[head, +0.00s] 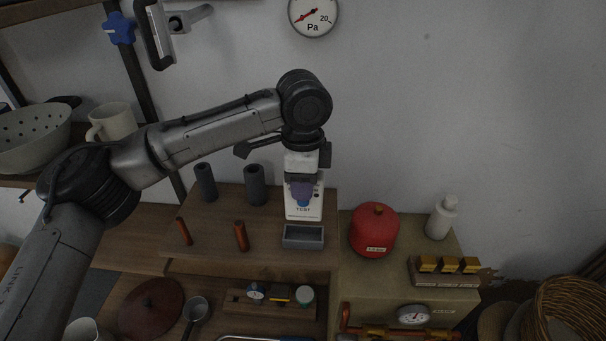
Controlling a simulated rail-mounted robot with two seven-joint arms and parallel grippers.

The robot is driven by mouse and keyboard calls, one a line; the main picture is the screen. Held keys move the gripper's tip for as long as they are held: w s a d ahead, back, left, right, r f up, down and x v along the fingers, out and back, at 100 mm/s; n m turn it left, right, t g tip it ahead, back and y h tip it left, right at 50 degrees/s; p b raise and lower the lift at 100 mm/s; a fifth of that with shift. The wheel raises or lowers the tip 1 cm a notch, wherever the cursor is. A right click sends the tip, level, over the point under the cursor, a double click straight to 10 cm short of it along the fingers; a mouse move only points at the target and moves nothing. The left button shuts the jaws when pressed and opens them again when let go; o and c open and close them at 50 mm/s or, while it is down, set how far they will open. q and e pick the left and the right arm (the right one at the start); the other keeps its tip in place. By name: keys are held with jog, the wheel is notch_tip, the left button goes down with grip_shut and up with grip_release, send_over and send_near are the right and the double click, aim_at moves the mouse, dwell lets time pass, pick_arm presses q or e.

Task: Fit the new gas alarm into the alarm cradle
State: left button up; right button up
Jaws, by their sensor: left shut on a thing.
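A grey open-topped box (303,237) sits just in front of this unit. My right gripper is not in view.
Two dark cylinders (254,185) and two orange-brown rods (241,236) stand to the left. A red round canister (374,232) is close on the right, with a white bottle (441,218) beyond. A rack with yellow blocks (447,272) is further right.

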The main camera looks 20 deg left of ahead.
aim_at(302, 211)
pick_arm(q)
jog(key=shift+f, duration=2.2)
jog(key=o, duration=0.4)
grip_shut()
jog(key=shift+f, duration=1.85)
dwell(1.2)
jog(key=o, duration=0.7)
grip_release()
jog(key=shift+c, duration=0.2)
jog(key=shift+r, duration=3)
